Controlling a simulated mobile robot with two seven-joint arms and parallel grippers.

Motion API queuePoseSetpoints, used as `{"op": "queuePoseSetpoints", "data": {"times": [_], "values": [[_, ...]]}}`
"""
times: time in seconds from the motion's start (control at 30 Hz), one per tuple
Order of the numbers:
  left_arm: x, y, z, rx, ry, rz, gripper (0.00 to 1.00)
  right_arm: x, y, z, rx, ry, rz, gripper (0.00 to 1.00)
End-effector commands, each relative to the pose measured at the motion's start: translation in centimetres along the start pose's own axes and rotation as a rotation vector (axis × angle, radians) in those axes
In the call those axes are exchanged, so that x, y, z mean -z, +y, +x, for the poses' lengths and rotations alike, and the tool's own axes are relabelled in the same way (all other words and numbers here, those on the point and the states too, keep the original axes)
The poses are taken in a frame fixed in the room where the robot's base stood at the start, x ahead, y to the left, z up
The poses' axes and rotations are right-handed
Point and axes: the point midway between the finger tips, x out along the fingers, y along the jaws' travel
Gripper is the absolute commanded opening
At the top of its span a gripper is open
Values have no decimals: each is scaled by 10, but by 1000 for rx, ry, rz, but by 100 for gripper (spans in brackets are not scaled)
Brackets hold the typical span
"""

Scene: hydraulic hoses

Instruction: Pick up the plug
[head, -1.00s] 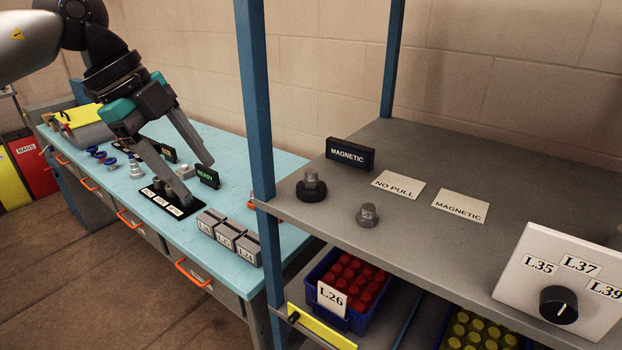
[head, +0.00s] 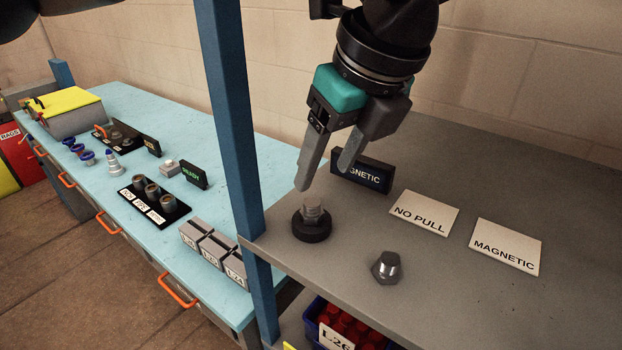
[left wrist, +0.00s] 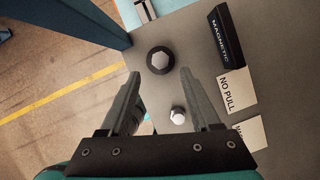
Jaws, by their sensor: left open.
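Two metal hex-headed plugs are on the grey shelf (head: 480,300). One plug (head: 312,211) sits upright on a black round base (head: 311,232); in the left wrist view this plug (left wrist: 159,60) shows just ahead of the fingertips. The other plug (head: 386,266) stands alone on the bare shelf, nearer the front; in the left wrist view it (left wrist: 178,116) shows between the fingers. My left gripper (head: 323,180) is open and empty, pointing down, with its fingertips above and slightly behind the plug on the black base. My right gripper is out of view.
A dark MAGNETIC sign (head: 362,173) stands close behind the gripper. NO PULL (head: 424,213) and MAGNETIC (head: 505,245) labels lie on the shelf. A blue post (head: 232,125) rises left of the gripper. A blue bench (head: 150,95) holds grey blocks and fittings.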

Motion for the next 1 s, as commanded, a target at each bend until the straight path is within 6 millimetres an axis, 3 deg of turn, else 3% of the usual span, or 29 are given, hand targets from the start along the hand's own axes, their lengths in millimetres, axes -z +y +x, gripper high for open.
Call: {"op": "queuePoseSetpoints", "data": {"times": [0.07,0.3,0.37,0.63,0.77,0.9,1.0], "values": [[2,0,2,1,-1,6,64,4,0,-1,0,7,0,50],[0,0,26,-2,1,5,64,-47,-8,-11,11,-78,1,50],[-1,-1,32,-1,1,5,64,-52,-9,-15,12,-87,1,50],[-4,-2,70,0,0,3,64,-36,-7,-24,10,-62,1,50],[-3,-2,75,1,0,3,64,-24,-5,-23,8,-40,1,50],[-3,-2,75,1,0,3,64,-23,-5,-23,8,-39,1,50],[-4,-2,75,1,0,3,55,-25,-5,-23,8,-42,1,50]]}}
